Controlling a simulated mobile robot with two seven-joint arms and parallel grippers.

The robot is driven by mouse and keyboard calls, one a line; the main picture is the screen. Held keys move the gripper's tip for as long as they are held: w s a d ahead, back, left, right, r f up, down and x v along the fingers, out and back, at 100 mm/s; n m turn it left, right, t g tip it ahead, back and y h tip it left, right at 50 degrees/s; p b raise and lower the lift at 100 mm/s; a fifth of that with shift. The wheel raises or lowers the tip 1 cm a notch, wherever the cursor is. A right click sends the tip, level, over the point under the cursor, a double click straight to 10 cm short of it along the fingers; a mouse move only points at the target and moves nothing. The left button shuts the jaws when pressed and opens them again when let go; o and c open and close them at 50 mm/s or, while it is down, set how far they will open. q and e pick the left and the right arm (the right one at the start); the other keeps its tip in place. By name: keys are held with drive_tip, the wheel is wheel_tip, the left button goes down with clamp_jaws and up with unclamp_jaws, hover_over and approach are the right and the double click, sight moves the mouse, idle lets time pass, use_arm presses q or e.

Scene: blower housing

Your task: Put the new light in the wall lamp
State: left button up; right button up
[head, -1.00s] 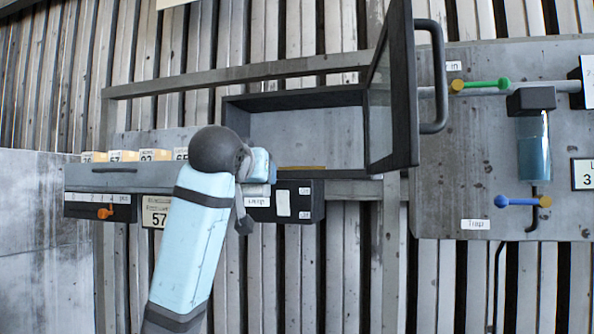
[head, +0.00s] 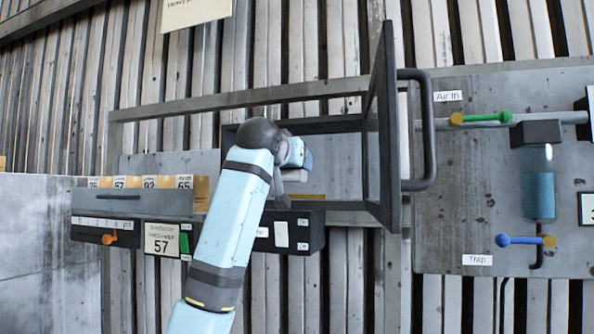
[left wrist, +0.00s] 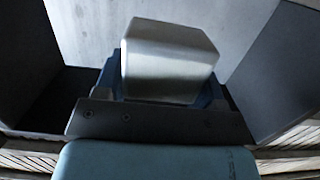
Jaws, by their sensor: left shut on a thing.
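The wall lamp is a dark open box (head: 341,126) on the wall in the middle of the head view. Its glazed door (head: 384,120) stands open to the right. My left gripper (head: 300,165) is in front of the box's left part and hides some of it. A thin yellowish strip (head: 308,197) shows at the box's bottom. My right gripper is not in view.
A shelf (head: 115,203) at left carries numbered cartons (head: 152,183) above a "57" sign (head: 161,240) and an orange lever (head: 109,239). A dark switch box (head: 312,234) is below the lamp. The door handle (head: 428,130) sticks out right, beside a panel with green (head: 490,117) and blue (head: 515,240) levers.

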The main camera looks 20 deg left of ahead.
sight(297, 180)
use_arm(q)
drive_tip(key=w, duration=0.2)
drive_tip(key=shift+w, duration=0.3)
drive_tip(key=shift+w+p, duration=0.45)
wheel_tip(297, 180, down, 3)
drive_tip(key=shift+f+p, duration=0.1)
drive_tip(key=shift+p, duration=0.45)
drive_tip(key=shift+w+f, duration=0.1)
drive_tip(key=shift+f, duration=0.1)
